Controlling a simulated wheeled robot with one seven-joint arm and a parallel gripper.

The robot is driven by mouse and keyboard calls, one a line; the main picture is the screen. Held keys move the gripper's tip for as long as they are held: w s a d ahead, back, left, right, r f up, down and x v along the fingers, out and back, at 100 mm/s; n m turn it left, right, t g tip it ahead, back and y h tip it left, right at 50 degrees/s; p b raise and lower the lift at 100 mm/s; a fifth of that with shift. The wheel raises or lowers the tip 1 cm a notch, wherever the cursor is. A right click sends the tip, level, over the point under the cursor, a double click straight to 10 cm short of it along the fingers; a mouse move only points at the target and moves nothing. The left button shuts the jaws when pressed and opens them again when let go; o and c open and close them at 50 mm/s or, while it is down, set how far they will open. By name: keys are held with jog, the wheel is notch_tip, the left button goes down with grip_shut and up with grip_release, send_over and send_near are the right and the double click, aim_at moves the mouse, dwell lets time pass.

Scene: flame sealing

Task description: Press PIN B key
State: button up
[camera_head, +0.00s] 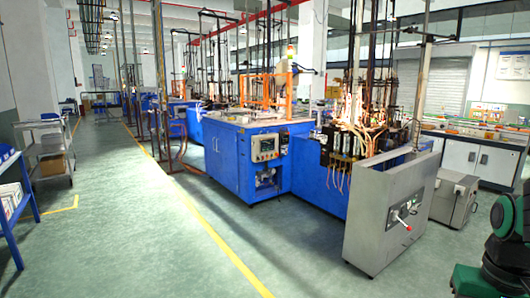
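A control panel (265,147) with a small screen is set in the front of the blue machine cabinet (225,160), near the middle of the picture. Small buttons or keys show on and around the panel, but they are too small to read. I cannot tell which one is the PIN B key. My gripper is not in view.
A grey metal box (385,215) with a red-knobbed lever (405,225) stands at the machine's right end. A grey cart (45,150) and blue rack (12,190) stand at left. The green floor (130,215) before the machine is clear, crossed by a yellow line.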

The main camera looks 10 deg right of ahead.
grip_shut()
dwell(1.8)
